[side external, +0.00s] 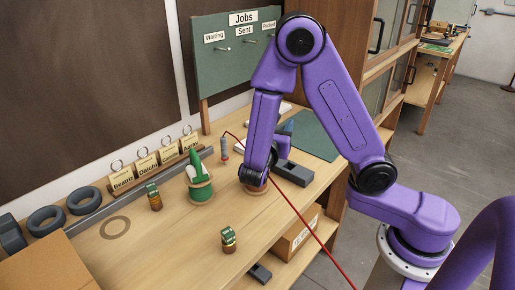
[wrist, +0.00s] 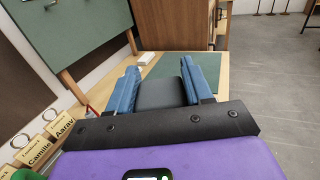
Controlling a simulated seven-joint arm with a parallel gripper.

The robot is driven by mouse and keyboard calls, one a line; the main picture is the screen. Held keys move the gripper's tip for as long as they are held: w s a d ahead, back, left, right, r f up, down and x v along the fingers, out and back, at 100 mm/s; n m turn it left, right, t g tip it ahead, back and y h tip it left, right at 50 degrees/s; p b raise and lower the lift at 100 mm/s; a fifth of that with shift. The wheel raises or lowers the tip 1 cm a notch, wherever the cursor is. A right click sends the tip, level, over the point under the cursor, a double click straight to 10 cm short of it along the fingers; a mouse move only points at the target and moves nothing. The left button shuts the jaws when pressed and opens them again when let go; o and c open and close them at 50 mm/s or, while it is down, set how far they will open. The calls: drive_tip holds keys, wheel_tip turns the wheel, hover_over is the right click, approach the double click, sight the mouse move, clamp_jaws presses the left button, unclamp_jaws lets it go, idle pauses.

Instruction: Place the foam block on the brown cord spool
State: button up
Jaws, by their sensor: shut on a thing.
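In the wrist view, my gripper (wrist: 158,85) is shut on the dark grey foam block (wrist: 160,94), which sits between its two blue fingers. In the side view, my gripper's end is mostly hidden behind my purple arm. A wooden spool flange (side external: 257,191) shows at the foot of my forearm; the rest of that spool is hidden, so I cannot tell its cord colour or whether anything touches it.
Two small brown-and-green containers (side external: 154,197) (side external: 229,240) stand on the bench. A red cord (side external: 309,230) runs across the front right. Name cards (side external: 145,164) and black rings (side external: 84,200) line the back left. A green mat (side external: 318,138) lies at the right.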

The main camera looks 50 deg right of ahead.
drive_tip(key=w+f, duration=0.7)
drive_tip(key=shift+w+d, duration=0.1)
drive_tip(key=shift+d, duration=0.2)
drive_tip(key=shift+f, duration=1.55)
drive_tip(key=o, duration=1)
drive_tip(key=shift+f, duration=0.15)
